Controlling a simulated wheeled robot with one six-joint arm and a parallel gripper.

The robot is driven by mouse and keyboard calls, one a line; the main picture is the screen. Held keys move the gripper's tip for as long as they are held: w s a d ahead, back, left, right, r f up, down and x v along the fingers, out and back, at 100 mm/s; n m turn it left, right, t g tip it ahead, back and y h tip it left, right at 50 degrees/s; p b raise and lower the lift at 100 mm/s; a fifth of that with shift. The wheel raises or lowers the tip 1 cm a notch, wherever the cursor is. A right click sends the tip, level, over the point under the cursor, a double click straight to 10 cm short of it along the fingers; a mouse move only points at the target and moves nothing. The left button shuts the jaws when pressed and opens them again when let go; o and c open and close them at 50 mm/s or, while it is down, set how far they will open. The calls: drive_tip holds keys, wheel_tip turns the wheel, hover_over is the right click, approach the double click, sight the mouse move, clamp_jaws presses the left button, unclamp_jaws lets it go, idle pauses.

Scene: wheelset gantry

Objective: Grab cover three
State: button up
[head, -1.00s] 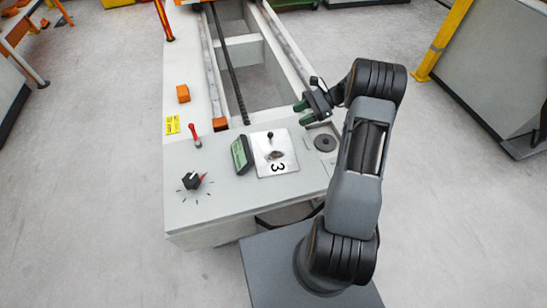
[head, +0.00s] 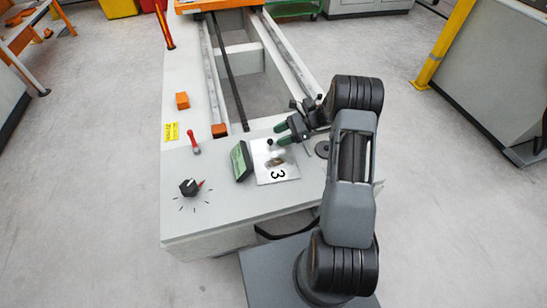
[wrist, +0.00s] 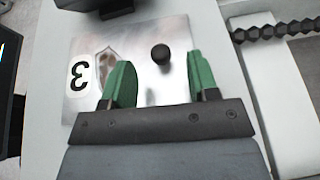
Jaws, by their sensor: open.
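Cover three is a shiny square metal plate (head: 275,174) marked "3", with a small black knob (head: 270,142) near its far edge. It lies flat on the light grey console top. In the wrist view the plate (wrist: 85,103) shows its "3" at the left, and the knob (wrist: 161,54) stands beyond and between the fingertips. My gripper (head: 280,134) has green fingers and is open and empty, close to the knob. In the wrist view the open fingers (wrist: 160,75) are over the plate. Whether they touch it I cannot tell.
A green-screened display (head: 241,161) stands just left of the plate. A black dial (head: 189,187), a red lever (head: 194,144) and orange blocks (head: 219,130) are further left. A round dark disc (head: 322,149) lies right of the plate. A rail pit lies beyond.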

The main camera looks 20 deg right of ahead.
sight(272, 139)
drive_tip(key=b+x, duration=0.1)
drive_tip(key=x, duration=0.3)
drive_tip(key=shift+a+f, duration=0.15)
drive_tip(key=shift+a, duration=0.1)
clamp_jaws()
